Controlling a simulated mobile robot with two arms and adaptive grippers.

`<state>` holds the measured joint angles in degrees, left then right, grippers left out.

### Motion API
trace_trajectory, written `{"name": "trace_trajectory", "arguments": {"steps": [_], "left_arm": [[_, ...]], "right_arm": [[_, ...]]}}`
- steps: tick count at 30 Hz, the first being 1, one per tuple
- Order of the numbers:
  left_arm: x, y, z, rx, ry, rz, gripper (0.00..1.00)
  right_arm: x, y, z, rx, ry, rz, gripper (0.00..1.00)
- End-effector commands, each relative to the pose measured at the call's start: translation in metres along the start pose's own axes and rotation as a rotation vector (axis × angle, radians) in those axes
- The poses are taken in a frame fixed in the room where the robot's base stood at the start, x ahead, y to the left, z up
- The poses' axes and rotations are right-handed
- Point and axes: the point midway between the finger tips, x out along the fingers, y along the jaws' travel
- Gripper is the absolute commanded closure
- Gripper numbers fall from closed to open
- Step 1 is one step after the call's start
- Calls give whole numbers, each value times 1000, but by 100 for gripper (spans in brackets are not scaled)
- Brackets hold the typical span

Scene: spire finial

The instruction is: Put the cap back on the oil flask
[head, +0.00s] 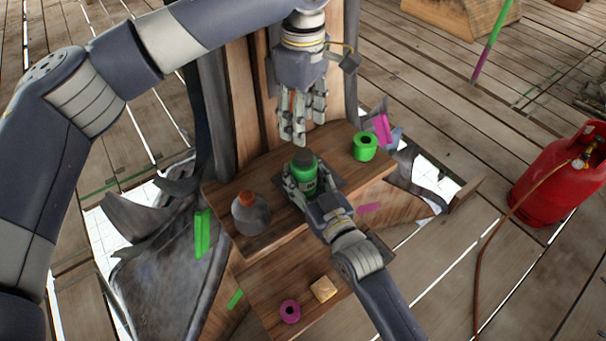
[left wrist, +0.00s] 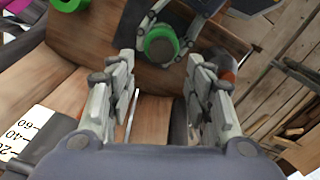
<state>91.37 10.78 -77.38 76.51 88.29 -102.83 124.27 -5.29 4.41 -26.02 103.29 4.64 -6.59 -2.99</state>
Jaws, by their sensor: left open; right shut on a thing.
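The oil flask (head: 305,182) is a green bottle standing upright on the wooden upper step. A dark round cap (head: 304,158) appears to sit on its top, and also shows in the left wrist view (left wrist: 160,45) with green around it. I cannot tell how firmly it is seated. My right gripper (head: 303,193) is shut around the flask's body from the front right, and its fingers hide part of the flask. My left gripper (head: 299,138) is open and empty, pointing down just above and behind the cap. Its fingers (left wrist: 160,68) are spread apart in the left wrist view.
A grey flask with an orange top (head: 250,213) stands left of the oil flask. A green roll (head: 365,147) lies to its right. A magenta roll (head: 290,311) and a tan block (head: 323,289) lie on the lower step. A red gas cylinder (head: 562,175) stands far right.

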Motion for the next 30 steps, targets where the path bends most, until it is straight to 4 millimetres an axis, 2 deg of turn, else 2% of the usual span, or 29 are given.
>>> {"name": "trace_trajectory", "arguments": {"steps": [11,24,30], "left_arm": [[5,0,0,0,0,-1,52],[66,0,0,1,0,-2,52],[79,0,0,1,0,0,52]], "right_arm": [[0,0,1,0,-1,0,100],[0,0,0,0,-1,0,100],[0,0,0,0,-1,0,100]]}}
